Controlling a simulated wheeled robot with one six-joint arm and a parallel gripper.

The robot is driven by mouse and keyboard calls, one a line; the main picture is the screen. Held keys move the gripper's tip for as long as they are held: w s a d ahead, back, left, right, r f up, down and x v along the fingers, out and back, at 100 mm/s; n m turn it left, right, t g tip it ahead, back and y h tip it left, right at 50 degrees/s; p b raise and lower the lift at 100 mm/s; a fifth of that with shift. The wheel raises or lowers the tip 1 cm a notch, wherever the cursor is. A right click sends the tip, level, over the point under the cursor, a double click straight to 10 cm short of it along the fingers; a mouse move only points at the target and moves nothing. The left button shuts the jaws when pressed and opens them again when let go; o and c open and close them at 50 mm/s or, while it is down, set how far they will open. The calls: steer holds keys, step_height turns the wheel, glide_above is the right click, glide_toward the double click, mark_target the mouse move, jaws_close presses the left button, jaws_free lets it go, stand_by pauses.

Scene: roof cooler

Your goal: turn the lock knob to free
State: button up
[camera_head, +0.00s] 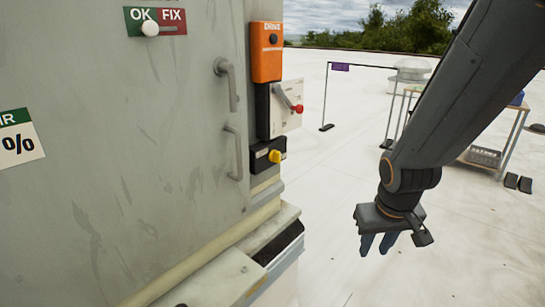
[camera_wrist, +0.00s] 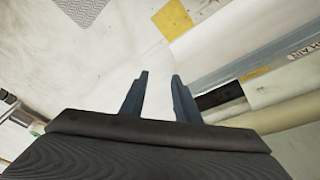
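A small yellow knob (camera_head: 277,156) sits on a black box (camera_head: 262,155) low on the side edge of the grey cabinet (camera_head: 130,170). It looks like the lock knob, but the lettering there is too small to read. My gripper (camera_head: 378,244) hangs to the right of the knob and lower, apart from the cabinet, with its fingers pointing down. In the wrist view my gripper (camera_wrist: 158,76) has its two dark fingers spread with nothing between them. The knob cannot be made out in the wrist view.
Above the knob are a red-tipped lever (camera_head: 297,108) on a grey switch box and an orange drive box (camera_head: 266,52). Two handles (camera_head: 232,150) protrude from the cabinet door. A ledge (camera_head: 215,275) juts out below. A cart (camera_head: 490,150) stands behind. The white roof (camera_head: 340,195) between is clear.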

steer(key=w+r+n+t+p, duration=0.15)
steer(key=w+t, duration=0.25)
steer(key=w, duration=0.6)
steer(key=n+t+y+p, duration=0.45)
steer(key=n+y, duration=0.35)
steer(key=y, duration=0.7)
glide_toward(280, 157)
steer(key=shift+g, duration=0.25)
steer(key=shift+p+x, duration=1.05)
steer(key=shift+x, duration=3.05)
steer(key=shift+w+r, duration=0.1)
jaws_close()
